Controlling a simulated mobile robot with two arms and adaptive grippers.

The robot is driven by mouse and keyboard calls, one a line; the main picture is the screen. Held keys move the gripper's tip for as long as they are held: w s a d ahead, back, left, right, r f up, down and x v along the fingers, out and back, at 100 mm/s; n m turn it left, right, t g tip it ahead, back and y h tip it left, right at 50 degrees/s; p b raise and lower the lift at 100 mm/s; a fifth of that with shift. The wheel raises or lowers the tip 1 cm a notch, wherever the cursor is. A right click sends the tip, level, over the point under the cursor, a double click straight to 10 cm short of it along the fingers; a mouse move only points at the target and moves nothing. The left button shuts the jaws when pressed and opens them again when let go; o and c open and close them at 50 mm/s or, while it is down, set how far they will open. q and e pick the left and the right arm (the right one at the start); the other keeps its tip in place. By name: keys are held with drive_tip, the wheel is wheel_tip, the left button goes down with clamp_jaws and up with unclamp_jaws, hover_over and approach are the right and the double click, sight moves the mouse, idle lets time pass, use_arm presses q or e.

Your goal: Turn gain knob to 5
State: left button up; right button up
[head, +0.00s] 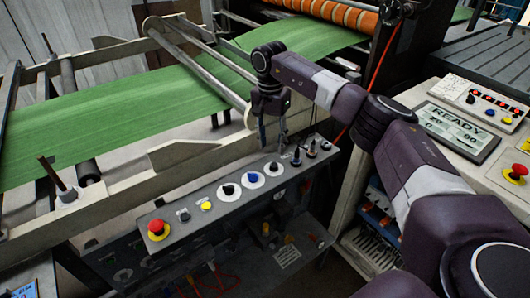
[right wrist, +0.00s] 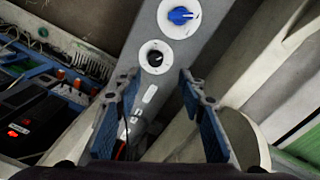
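A row of controls sits on the grey slanted panel (head: 188,224) in the head view. It holds a black knob (head: 228,190), a blue knob (head: 252,178) and another black knob (head: 272,168), each on a white round dial. No readable label tells which is the gain knob. My right gripper (head: 273,143) is above the panel's right part. In the right wrist view the gripper (right wrist: 158,78) is open and empty. A black knob (right wrist: 155,58) lies just beyond its fingertips, and the blue knob (right wrist: 180,16) farther up. My left gripper is not in view.
A red button (head: 158,229) and a yellow button (head: 206,206) are on the panel's left. Black switches (head: 311,150) stand near its right end. A green web (head: 130,118) runs behind. A console with a READY display (head: 458,128) is at the right.

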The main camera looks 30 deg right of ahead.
sight(274, 164)
drive_tip(key=shift+s+d+f, duration=0.1)
drive_tip(key=shift+s+f, duration=0.15)
drive_tip(key=f, duration=0.3)
drive_tip(key=f+p, duration=0.1)
drive_tip(key=shift+s+f, duration=0.35)
drive_tip(key=shift+s, duration=0.05)
drive_tip(key=shift+f, duration=0.9)
drive_tip(key=c, duration=0.4)
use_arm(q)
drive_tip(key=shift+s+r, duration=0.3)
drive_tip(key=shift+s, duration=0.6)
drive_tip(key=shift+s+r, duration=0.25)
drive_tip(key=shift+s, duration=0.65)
use_arm(e)
clamp_jaws()
